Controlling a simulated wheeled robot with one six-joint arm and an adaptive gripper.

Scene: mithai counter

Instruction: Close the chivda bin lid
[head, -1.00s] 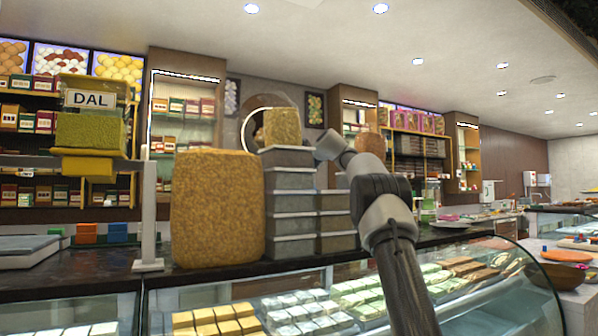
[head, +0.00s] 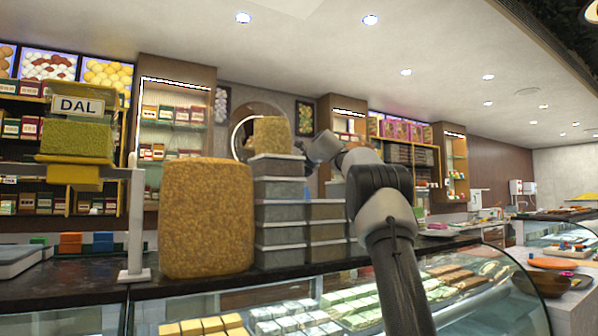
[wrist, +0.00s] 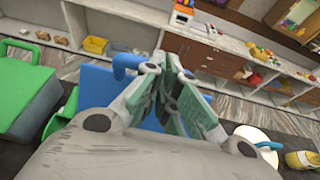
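A large block-shaped bin (head: 205,218) full of golden, grainy snack, possibly the chivda bin, stands on the dark counter in the head view. I see no label on it and cannot make out its lid. A smaller golden block (head: 272,135) sits on the stacked grey boxes beside it. In the head view my arm rises in front of the counter, right of the boxes, and its gripper cannot be made out. In the wrist view my gripper (wrist: 172,72) has its fingers close together at the tips, with a blue object (wrist: 95,82) behind them. Nothing is clearly held.
Stacked grey boxes (head: 280,215) stand right of the large bin. A DAL bin (head: 75,140) sits on a raised stand at left. A glass sweets case (head: 500,280) runs in front. The wrist view shows a green handled object (wrist: 25,90) and a yellow can (wrist: 302,160).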

